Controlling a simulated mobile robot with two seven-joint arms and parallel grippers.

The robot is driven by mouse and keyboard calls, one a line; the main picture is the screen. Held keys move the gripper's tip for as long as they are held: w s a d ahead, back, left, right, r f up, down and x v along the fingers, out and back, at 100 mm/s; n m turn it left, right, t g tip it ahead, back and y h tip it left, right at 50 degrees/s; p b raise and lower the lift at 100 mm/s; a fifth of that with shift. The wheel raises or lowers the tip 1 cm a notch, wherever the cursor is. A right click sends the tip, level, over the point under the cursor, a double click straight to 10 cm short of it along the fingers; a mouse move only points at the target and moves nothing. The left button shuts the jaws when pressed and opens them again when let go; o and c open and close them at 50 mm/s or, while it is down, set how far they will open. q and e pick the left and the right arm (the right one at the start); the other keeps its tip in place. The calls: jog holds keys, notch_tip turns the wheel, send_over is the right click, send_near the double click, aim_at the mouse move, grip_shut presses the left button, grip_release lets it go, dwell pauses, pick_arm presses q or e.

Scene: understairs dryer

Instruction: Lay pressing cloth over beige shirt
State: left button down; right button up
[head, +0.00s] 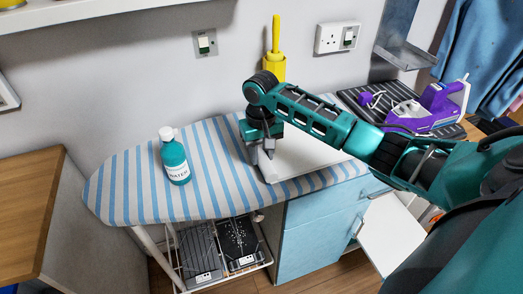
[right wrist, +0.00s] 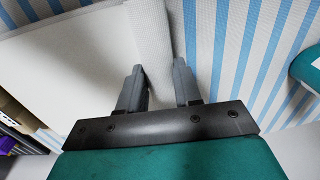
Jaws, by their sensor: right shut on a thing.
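A pale, textured cloth strip, which looks like the pressing cloth (right wrist: 150,35), runs between the fingers of my right gripper (right wrist: 160,82) in the right wrist view. My right gripper (head: 262,152) is shut on it at the left edge of the pale fabric on the ironing board in the head view. A smooth off-white piece (right wrist: 70,60) lies flat beside the strip; it also shows in the head view (head: 305,155). It may be the beige shirt, but I cannot tell for certain. My arm hides part of it. My left gripper is not in view.
The striped ironing board (head: 125,185) carries a teal water bottle (head: 174,157) left of my gripper. A purple iron (head: 430,108) stands on a dark ribbed mat at the right. A yellow holder (head: 273,65) is behind my arm. The board's left end is clear.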

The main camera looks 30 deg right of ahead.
jog(key=o, duration=1.1)
notch_tip(320, 180, up, 13)
